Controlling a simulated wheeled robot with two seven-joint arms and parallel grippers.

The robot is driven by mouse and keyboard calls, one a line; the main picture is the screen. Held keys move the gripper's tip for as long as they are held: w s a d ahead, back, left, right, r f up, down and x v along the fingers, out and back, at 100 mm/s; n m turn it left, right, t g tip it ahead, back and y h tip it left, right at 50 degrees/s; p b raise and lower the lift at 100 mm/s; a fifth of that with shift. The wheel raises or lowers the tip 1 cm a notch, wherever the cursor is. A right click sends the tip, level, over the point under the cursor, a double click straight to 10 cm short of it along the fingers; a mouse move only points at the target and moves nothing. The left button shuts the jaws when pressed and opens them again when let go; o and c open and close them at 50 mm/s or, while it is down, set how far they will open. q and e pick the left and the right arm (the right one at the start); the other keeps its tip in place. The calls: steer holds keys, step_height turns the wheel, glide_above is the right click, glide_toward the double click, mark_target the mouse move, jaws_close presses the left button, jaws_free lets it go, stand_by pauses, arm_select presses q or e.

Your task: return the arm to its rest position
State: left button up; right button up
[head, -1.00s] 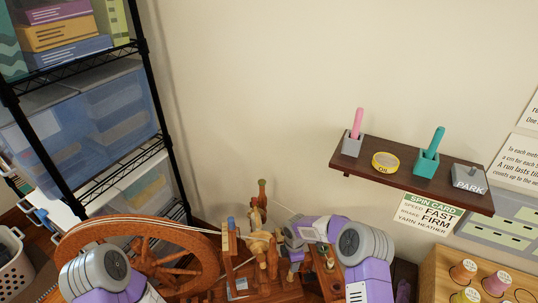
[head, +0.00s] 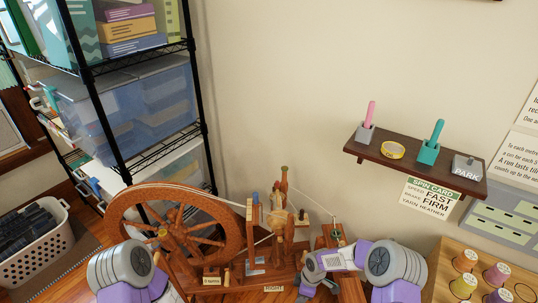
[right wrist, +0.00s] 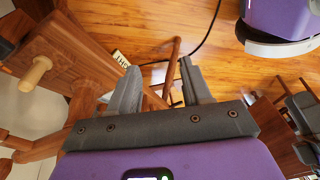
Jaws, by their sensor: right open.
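My right arm (head: 392,268) comes in at the bottom right of the head view, its forearm bent leftward in front of the spinning wheel's right end. In the right wrist view my right gripper (right wrist: 159,65) is open, with nothing between its grey fingers. A wooden part of the spinning wheel (right wrist: 70,50) with a peg lies close beside the left finger; I cannot tell whether they touch. My left arm (head: 125,268) shows at the bottom left of the head view, in front of the big wheel (head: 118,215); its gripper is out of view.
A wall shelf (head: 400,158) holds pink and teal handles in holders and a yellow tin. A wire rack (head: 205,130) with bins stands left, a white basket (head: 20,262) at far left. A wooden spool board (head: 448,250) is at lower right. Floor (right wrist: 240,50) shows beyond the gripper.

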arm_select(q)
steer(key=r+p, duration=0.3)
steer(key=r, duration=0.1)
steer(key=shift+s+r+p, duration=0.1)
steer(key=shift+s+p, duration=0.15)
steer(key=shift+p, duration=0.1)
arm_select(e)
steer(key=s+a+r+m+y, duration=0.1)
steer(key=s+r+m, duration=0.1)
steer(key=s+m, duration=0.7)
steer(key=s+r+m+t+y, duration=0.1)
steer(key=s+m, duration=0.8)
steer(key=s, duration=0.4)
steer(key=shift+s+a+r, duration=0.15)
steer(key=shift+a+r, duration=0.25)
arm_select(q)
steer(key=shift+c, duration=0.5)
arm_select(e)
steer(key=shift+c, duration=0.5)
